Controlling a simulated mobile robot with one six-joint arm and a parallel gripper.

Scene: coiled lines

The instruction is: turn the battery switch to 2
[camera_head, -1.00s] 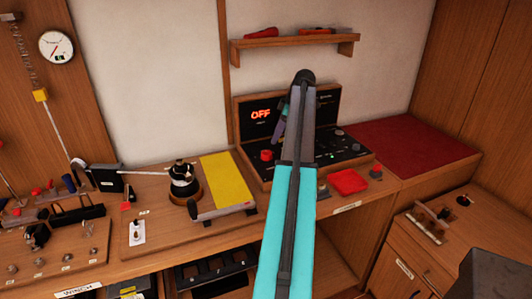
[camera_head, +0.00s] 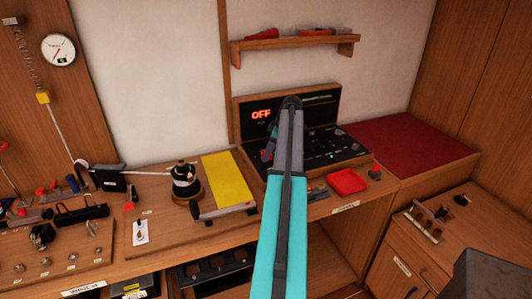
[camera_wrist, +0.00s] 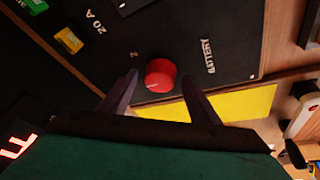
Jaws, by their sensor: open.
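The battery switch is a red round knob (camera_wrist: 160,74) on a black panel, beside the printed word BATTERY in the wrist view. My gripper (camera_wrist: 160,78) is open, with one dark finger on each side of the knob. The fingertips reach about level with it; I cannot tell whether they touch it. A small mark, seemingly a 2, is printed near the left fingertip. In the head view my gripper (camera_head: 269,146) is over the left part of the panel and mostly covers the knob. The panel display (camera_head: 261,114) reads OFF in red.
A yellow board (camera_head: 228,180) lies just left of the panel, and a black-and-silver winch (camera_head: 186,185) stands beyond it. A red tray (camera_head: 347,181) lies in front of the panel. A shelf (camera_head: 290,48) hangs above. Yellow and green buttons show in the wrist view.

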